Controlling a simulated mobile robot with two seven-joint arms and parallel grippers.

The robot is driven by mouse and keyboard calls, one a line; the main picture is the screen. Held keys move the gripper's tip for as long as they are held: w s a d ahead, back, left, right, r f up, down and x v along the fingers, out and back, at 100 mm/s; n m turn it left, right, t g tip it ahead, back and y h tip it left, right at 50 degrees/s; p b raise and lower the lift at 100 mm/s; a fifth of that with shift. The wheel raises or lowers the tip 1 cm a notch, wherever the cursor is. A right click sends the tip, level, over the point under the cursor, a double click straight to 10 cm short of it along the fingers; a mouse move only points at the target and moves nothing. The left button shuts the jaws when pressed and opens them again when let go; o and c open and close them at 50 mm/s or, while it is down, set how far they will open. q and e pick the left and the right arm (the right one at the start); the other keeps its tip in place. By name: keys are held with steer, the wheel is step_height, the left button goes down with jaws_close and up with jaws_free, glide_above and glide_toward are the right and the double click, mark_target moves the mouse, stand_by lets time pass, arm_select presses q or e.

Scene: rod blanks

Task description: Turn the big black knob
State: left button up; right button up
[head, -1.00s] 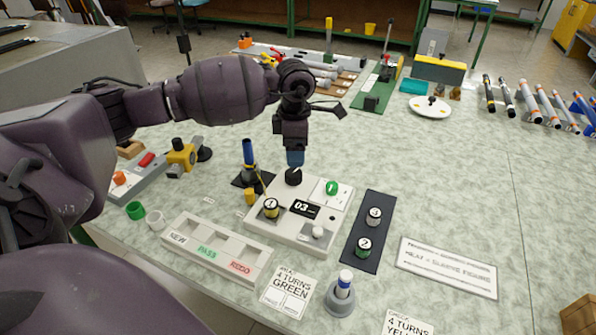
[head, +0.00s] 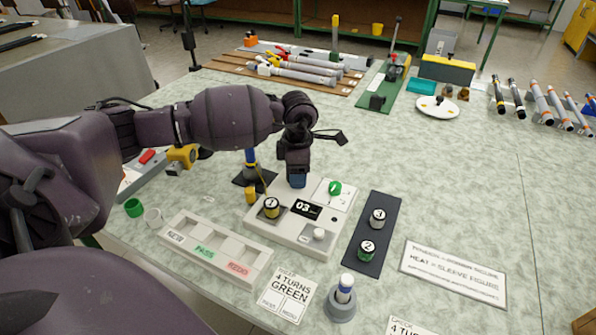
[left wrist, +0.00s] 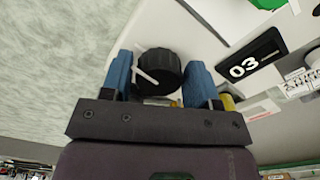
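The big black knob (left wrist: 158,72) with a white pointer line shows in the left wrist view, on the white device panel (head: 299,232). My left gripper (left wrist: 160,85) has its two blue fingers apart, one on each side of the knob. I cannot tell whether either finger touches it. In the head view my left gripper (head: 298,181) points down over the back left of the panel and hides the knob. The panel's display (head: 306,209) reads 03, also in the left wrist view (left wrist: 257,63). My right gripper is not in view.
On the panel are a green knob (head: 335,188), a white knob (head: 319,235) and a yellow-black piece numbered 7 (head: 271,208). A dark strip (head: 371,233) with two numbered pieces lies to the right. A labelled tray (head: 217,248) lies in front. A blue-topped post stands close behind-left.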

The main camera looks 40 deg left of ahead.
arm_select(q)
steer(key=c, duration=0.6)
steer(key=shift+r+n+p, duration=0.25)
steer(key=shift+n+p, duration=0.35)
steer(key=shift+n, duration=0.5)
steer(key=shift+w+n, duration=0.1)
steer(key=shift+n, duration=0.3)
steer(key=shift+f+n+p, duration=0.25)
steer(key=shift+n+p, duration=0.05)
steer(key=shift+n, duration=0.2)
steer(key=o, duration=0.9)
steer(key=shift+o, duration=0.2)
